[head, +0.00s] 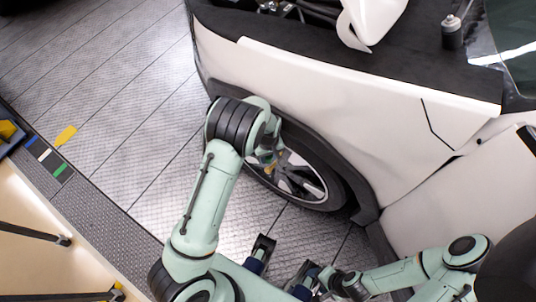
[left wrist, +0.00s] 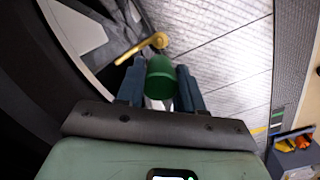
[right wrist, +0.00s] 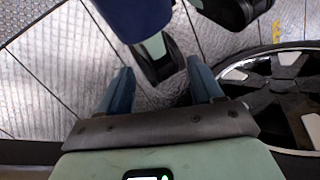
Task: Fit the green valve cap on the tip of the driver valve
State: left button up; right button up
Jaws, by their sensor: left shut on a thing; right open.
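The green valve cap (left wrist: 163,80) is held between the two dark blue fingers of my left gripper (left wrist: 160,88). The brass driver valve (left wrist: 135,52) is a bent stem by the wheel, with a rounded end just beyond the cap in the left wrist view. I cannot tell whether cap and valve touch. In the head view, my left gripper (head: 268,152) is at the front wheel (head: 303,180), partly hidden by its own arm. My right gripper (right wrist: 160,82) is open and empty, low over the floor; it also shows in the head view (head: 316,276).
The white car (head: 330,90) fills the upper right, with the fender above the wheel. A workbench (head: 40,235) stands at the left. Coloured marks (head: 50,158) lie on the dark strip beside it.

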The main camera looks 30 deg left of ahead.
aim_at(268, 168)
pick_arm(q)
jog(key=shift+f, duration=0.1)
jog(key=shift+f+b, duration=1.95)
jog(key=shift+f, duration=0.9)
pick_arm(e)
jog(key=f, duration=0.1)
jog(key=w+f, duration=0.1)
jog(key=f, duration=0.1)
jog(key=shift+w+t, duration=0.25)
jog(key=shift+t, duration=0.05)
jog(key=shift+r, duration=0.2)
pick_arm(q)
jog(key=shift+f+b, duration=0.75)
jog(key=shift+f, duration=0.7)
pick_arm(e)
jog(key=shift+s+f, duration=0.15)
jog(key=shift+f, duration=0.9)
pick_arm(q)
jog(key=shift+r, duration=0.15)
pick_arm(e)
jog(key=shift+r, duration=0.1)
pick_arm(q)
jog(key=shift+r+p, duration=0.9)
jog(key=shift+r, duration=0.1)
pick_arm(e)
jog(key=shift+r, duration=0.85)
jog(key=shift+r, duration=0.15)
